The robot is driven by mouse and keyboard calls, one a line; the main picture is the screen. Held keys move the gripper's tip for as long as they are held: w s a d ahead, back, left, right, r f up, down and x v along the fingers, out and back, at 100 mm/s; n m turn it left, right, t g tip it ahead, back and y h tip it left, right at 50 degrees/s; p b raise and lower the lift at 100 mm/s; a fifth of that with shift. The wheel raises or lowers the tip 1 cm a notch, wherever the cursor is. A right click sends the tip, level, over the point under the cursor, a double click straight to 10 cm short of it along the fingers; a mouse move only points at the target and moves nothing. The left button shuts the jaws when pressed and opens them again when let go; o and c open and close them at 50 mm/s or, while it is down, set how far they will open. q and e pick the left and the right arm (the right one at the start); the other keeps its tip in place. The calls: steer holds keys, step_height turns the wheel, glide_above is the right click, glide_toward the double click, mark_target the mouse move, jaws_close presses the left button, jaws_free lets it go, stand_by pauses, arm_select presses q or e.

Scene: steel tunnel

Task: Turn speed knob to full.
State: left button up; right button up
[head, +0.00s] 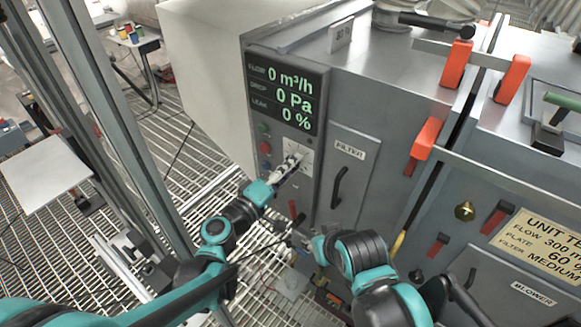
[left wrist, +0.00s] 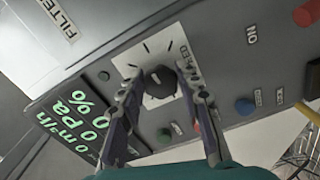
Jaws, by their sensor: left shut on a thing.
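The speed knob (left wrist: 160,82) is a small dark knob on a white dial plate with black tick marks. In the left wrist view it sits between the two fingertips of my left gripper (left wrist: 161,76), which is shut on it. In the head view the left gripper (head: 293,163) reaches the white dial plate (head: 303,153) below the display and hides the knob there. The display (head: 286,92) reads 0 m³/h, 0 Pa and 0 %. My right gripper (head: 296,243) is low in front of the cabinet, apart from the dial; its fingers are too small to judge.
Green and red buttons (head: 265,148) sit left of the dial. A filter door (head: 346,175) with a black handle is to its right. Orange-red clamps (head: 459,63) stand on the cabinet top. A metal post (head: 115,120) rises at the left over the grated floor.

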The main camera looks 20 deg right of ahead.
arm_select(q)
steer(key=shift+m, duration=0.4)
steer(key=o, duration=1.2)
steer(key=shift+c, duration=0.2)
steer(key=shift+a, duration=0.1)
steer(key=v, duration=1.2)
steer(key=shift+s+f, duration=0.1)
